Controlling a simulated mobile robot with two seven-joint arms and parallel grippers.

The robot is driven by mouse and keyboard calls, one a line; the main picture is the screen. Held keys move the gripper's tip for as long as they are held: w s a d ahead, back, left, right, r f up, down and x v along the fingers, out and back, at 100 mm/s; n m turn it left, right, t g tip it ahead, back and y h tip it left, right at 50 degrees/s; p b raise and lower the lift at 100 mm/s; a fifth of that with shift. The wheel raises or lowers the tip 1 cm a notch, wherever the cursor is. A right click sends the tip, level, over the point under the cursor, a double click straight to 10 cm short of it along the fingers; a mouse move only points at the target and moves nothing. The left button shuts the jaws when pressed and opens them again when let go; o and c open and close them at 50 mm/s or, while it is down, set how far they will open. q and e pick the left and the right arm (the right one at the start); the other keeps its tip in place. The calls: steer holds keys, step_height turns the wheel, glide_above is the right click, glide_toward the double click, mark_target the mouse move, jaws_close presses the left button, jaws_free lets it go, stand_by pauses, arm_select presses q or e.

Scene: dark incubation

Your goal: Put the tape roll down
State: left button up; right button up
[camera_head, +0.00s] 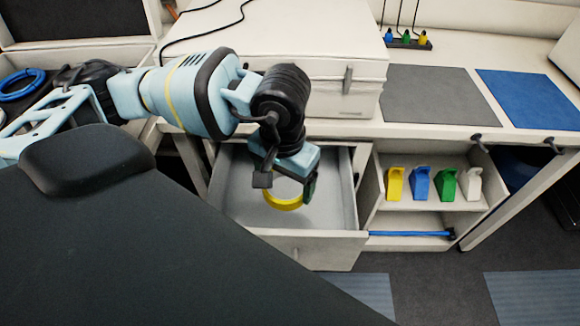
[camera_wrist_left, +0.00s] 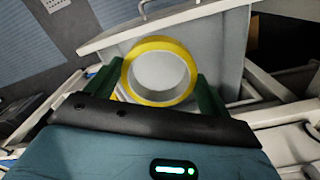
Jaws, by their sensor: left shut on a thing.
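The tape roll is a yellow ring (camera_head: 284,204). In the head view it shows over the open drawer (camera_head: 335,238), partly hidden behind my left gripper. My left gripper (camera_head: 284,187) points down into the drawer area and is shut on the tape roll. In the left wrist view the tape roll (camera_wrist_left: 159,43) sits between the two green fingers (camera_wrist_left: 160,85), with the drawer's pale inside behind it. I cannot tell whether the roll touches the drawer floor. My right gripper is not in view.
The drawer looks otherwise empty. To its right, a shelf (camera_head: 378,212) holds yellow, blue, green and white dispensers, with a blue bar (camera_head: 410,233) below. A white case (camera_head: 350,75) stands on the worktop above the drawer. Grey (camera_head: 430,95) and blue (camera_head: 535,98) mats lie to the right.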

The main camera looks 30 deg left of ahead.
arm_select(q)
steer(key=w+a+f+n+b, duration=0.2)
steer(key=w+f+n, duration=0.1)
steer(key=f+n, duration=0.5)
steer(key=w+a+f+n+b, duration=0.3)
steer(key=w+f+n, duration=0.1)
steer(key=f+n, duration=0.5)
steer(key=w+a+f+n+b, duration=0.2)
steer(key=w+a+f+n, duration=0.1)
steer(key=f+n, duration=0.6)
steer(key=shift+w+a+f+b, duration=0.2)
steer(key=shift+w+f+b, duration=0.1)
steer(key=shift+w+f, duration=0.3)
steer(key=shift+s+f, duration=0.15)
steer(key=shift+f, duration=1.8)
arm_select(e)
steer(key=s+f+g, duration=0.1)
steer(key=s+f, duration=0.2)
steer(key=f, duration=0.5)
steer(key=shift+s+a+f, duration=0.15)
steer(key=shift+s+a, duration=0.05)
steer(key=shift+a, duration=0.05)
arm_select(q)
steer(key=shift+f, duration=0.15)
steer(key=o, duration=0.9)
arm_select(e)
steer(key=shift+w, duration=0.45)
